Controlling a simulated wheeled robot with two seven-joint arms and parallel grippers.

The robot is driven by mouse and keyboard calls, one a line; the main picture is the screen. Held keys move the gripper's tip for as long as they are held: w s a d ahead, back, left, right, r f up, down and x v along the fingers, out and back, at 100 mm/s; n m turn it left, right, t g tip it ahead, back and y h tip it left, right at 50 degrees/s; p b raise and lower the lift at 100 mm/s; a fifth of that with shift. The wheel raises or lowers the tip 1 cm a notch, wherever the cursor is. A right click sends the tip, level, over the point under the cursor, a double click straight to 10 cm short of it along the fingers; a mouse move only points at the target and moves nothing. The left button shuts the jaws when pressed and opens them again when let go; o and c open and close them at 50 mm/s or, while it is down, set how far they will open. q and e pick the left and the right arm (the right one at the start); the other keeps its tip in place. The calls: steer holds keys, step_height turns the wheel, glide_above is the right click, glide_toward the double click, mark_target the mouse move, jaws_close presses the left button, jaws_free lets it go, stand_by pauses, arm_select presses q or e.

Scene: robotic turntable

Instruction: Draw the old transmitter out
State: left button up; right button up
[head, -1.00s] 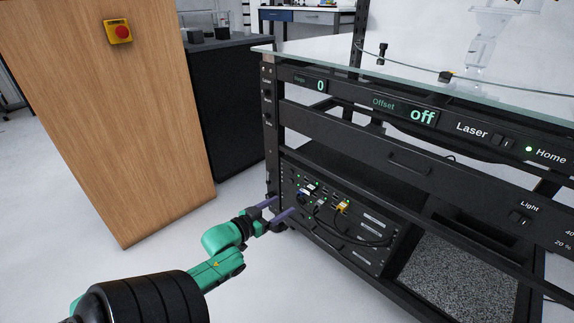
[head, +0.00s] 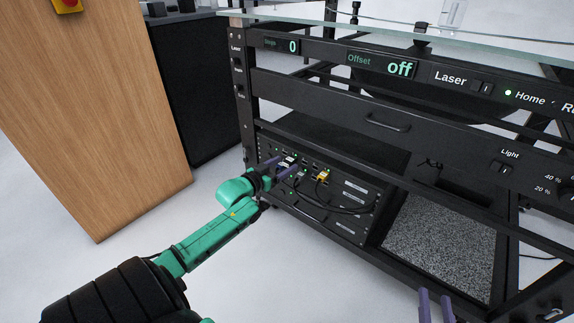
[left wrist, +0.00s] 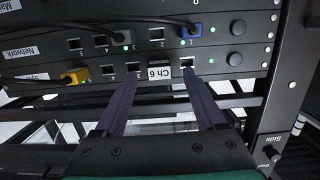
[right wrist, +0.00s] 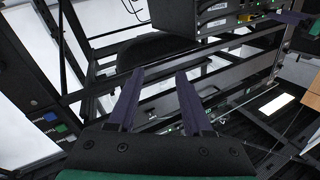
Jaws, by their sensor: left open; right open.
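A small module with a white "Ch 6" label (left wrist: 159,72) sits in the lower row of the rack panel (left wrist: 100,57) in the left wrist view; it appears to be the transmitter. My left gripper (head: 281,167) is open at the panel front in the head view. In the left wrist view my left gripper (left wrist: 160,80) has one finger on each side of the label, with a gap to both; whether the tips touch the panel I cannot tell. My right gripper (head: 434,296) is open and empty, low in front of the rack. It also shows in the right wrist view (right wrist: 160,78).
A blue plug (left wrist: 191,31) and a grey plug (left wrist: 115,40) sit in the row above. A yellow plug (left wrist: 73,77) is left in the label's row. Dark cables (head: 335,207) loop across the panel. A wooden cabinet (head: 90,110) stands left; open floor lies between.

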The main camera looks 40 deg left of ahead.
arm_select(q)
steer(key=shift+w+f+b, duration=0.15)
steer(key=shift+w+b, duration=0.45)
steer(key=shift+w, duration=0.55)
jaws_close()
steer(key=shift+s+p, duration=1.25)
steer(key=shift+p, duration=0.3)
steer(key=shift+s+p, duration=0.6)
steer(key=shift+p, duration=0.05)
steer(key=shift+s, duration=0.2)
arm_select(e)
steer(key=w+r+t, duration=0.1)
steer(key=r+t, duration=0.1)
steer(key=r, duration=0.7)
steer(key=w+d+r+t+y, duration=0.1)
steer(key=w+r+t, duration=0.1)
steer(key=r, duration=0.7)
steer(key=shift+w+d+n+t, duration=0.15)
steer(key=shift+n+t, duration=0.15)
steer(key=shift+n, duration=0.1)
steer(key=shift+r, duration=0.1)
